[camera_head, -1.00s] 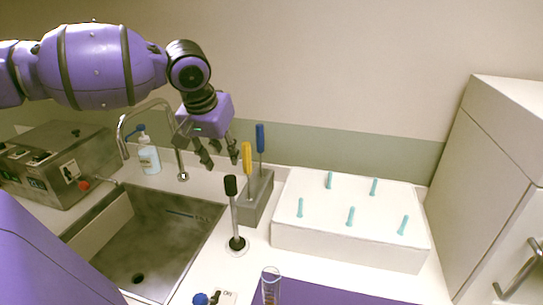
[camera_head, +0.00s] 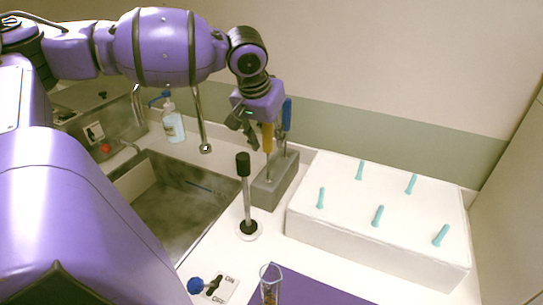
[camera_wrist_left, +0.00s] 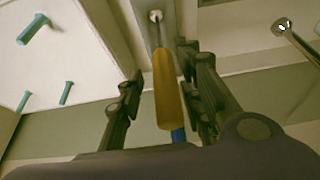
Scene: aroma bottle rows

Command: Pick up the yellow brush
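The yellow brush (camera_head: 267,138) stands upright in a grey holder (camera_head: 272,188), beside a blue-handled tool (camera_head: 287,114). My left gripper (camera_head: 264,133) is above the holder, at the level of the yellow handle. In the left wrist view the yellow handle (camera_wrist_left: 168,92) lies between the open fingers of the left gripper (camera_wrist_left: 160,85). A gap shows on its left side, and the right finger is close to it. The blue tool (camera_wrist_left: 178,135) is partly hidden behind the handle. My right gripper is not in view.
A black-topped rod (camera_head: 245,195) stands in front of the holder. A white block with several teal pegs (camera_head: 370,245) is on the right. The sink (camera_head: 185,215) and a soap bottle (camera_head: 173,126) are on the left. A glass cylinder (camera_head: 270,284) stands in front.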

